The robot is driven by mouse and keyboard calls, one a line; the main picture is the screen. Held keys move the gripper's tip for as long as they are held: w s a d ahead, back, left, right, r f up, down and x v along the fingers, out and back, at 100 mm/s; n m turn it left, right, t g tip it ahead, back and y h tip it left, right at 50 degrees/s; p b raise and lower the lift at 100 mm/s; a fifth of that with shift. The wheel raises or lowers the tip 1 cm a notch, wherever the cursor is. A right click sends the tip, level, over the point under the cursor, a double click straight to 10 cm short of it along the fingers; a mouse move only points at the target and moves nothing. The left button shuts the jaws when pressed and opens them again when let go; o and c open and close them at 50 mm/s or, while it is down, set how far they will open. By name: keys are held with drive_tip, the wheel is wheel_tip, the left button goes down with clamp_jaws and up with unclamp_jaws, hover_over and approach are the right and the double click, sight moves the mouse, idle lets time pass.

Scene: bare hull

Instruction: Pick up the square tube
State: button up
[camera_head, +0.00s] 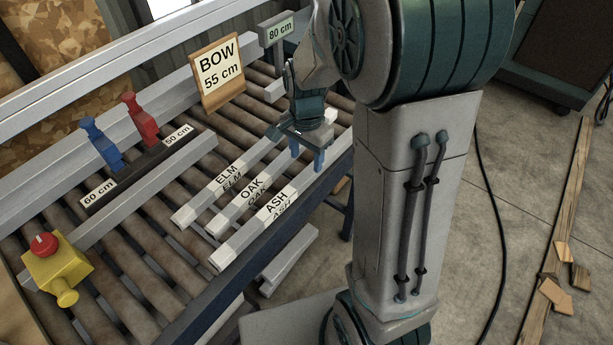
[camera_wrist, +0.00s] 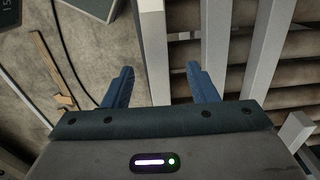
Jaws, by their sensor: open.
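Three pale grey square tubes lie side by side on the roller conveyor, labelled ELM (camera_head: 205,197), OAK (camera_head: 230,207) and ASH (camera_head: 248,236). ASH is nearest the conveyor's front edge. My gripper (camera_head: 306,158) is open and empty at the tubes' far end, beside or over ASH. In the wrist view the blue fingers of my gripper (camera_wrist: 160,69) point at the outermost tube (camera_wrist: 153,50), which lies between them in the picture. The second tube (camera_wrist: 214,50) is just right of the right finger. The gap to the tube along the view cannot be judged.
A sign (camera_head: 219,73) reads "BOW 55 cm". Blue (camera_head: 100,143) and red (camera_head: 140,121) stops stand by "60 cm" and "50 cm" labels. An "80 cm" sign (camera_head: 279,30) stands behind. A yellow box with a red button (camera_head: 55,266) is at left. Wood scraps (camera_head: 556,291) lie on the floor.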

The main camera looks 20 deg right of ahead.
sight(307, 173)
drive_tip(key=f, duration=0.5)
drive_tip(key=shift+s+d, duration=0.1)
drive_tip(key=shift+s, duration=0.15)
clamp_jaws()
drive_tip(key=shift+r, duration=0.1)
drive_tip(key=shift+r, duration=0.1)
